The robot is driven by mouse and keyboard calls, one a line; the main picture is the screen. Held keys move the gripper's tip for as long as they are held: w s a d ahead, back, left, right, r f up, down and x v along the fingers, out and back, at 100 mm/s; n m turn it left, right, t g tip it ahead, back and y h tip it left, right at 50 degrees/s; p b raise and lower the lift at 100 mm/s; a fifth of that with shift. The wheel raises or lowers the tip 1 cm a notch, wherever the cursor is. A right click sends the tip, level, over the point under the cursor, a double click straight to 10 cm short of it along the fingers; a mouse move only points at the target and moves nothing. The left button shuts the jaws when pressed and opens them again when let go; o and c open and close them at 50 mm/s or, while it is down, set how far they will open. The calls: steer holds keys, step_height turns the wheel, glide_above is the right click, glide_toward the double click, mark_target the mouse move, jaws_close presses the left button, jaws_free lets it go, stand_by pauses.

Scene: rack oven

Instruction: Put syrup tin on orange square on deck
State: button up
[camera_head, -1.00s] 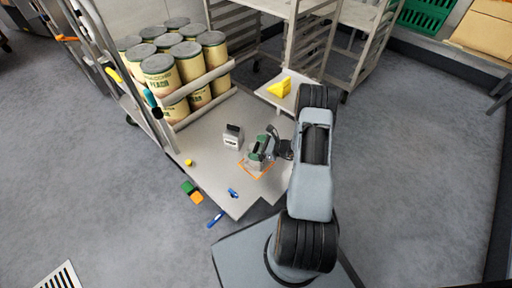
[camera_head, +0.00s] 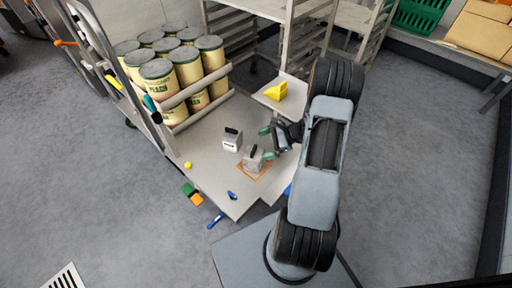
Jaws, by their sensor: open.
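A small grey tin with a dark top (camera_head: 252,161) stands upright on the orange square (camera_head: 254,180), whose outline shows around its base on the deck (camera_head: 207,157). A similar pale tin with a black top and dark label (camera_head: 232,141) stands just behind and to the left, outside the square. The labels are too small to read, so I cannot tell by print which is the syrup tin. My gripper (camera_head: 267,143) is open and empty, with green fingertips, just right of the tin on the square. It appears apart from that tin.
Large tins labelled peach (camera_head: 160,83) stack behind a rail at the deck's back left. A yellow wedge (camera_head: 276,91) sits on a pale surface behind my gripper. A yellow ball (camera_head: 188,165) and a blue item (camera_head: 232,195) lie near the deck's front. Green and orange blocks (camera_head: 192,194) lie at its left edge.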

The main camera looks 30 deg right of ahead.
steer(key=s+a+r+n+g+h, duration=0.1)
steer(key=s+a+r+n+h, duration=0.4)
steer(key=r+n, duration=0.4)
steer(key=s+a+r+n+g+h, duration=0.1)
steer(key=s+a+r+n+h, duration=0.4)
steer(key=r+n, duration=0.5)
steer(key=s+a+n, duration=0.1)
steer(key=s, duration=0.1)
steer(key=shift+s+a+r+h, duration=0.3)
steer(key=shift+s+a+h, duration=0.05)
steer(key=shift+h, duration=0.05)
